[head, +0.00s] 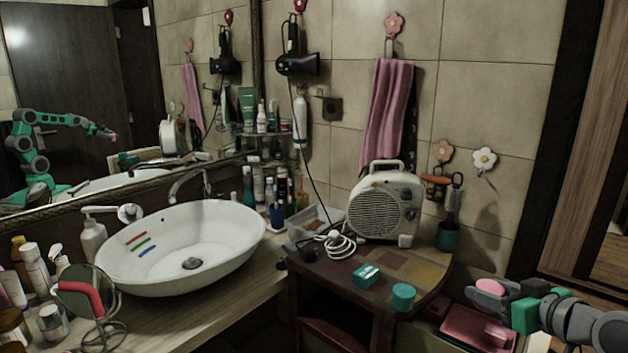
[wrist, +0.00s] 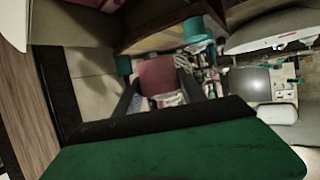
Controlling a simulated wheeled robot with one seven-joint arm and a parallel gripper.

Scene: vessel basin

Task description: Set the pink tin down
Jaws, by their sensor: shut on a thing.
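The pink tin (head: 490,287) is at the tip of my gripper (head: 494,295), at the lower right of the head view. In the wrist view the pink tin (wrist: 157,76) sits between the two dark fingers of my gripper (wrist: 160,88), which is shut on it. The tin is held in the air, right of the wooden side table (head: 425,277) and above a pink basket (head: 466,325). My fingers partly hide it.
A teal round tin (head: 403,297) and a teal box (head: 367,276) stand near the table's front edge. A fan heater (head: 385,205), a coiled cable (head: 338,244) and a clear tray (head: 313,226) fill its back. A white vessel basin (head: 182,247) stands left on the counter.

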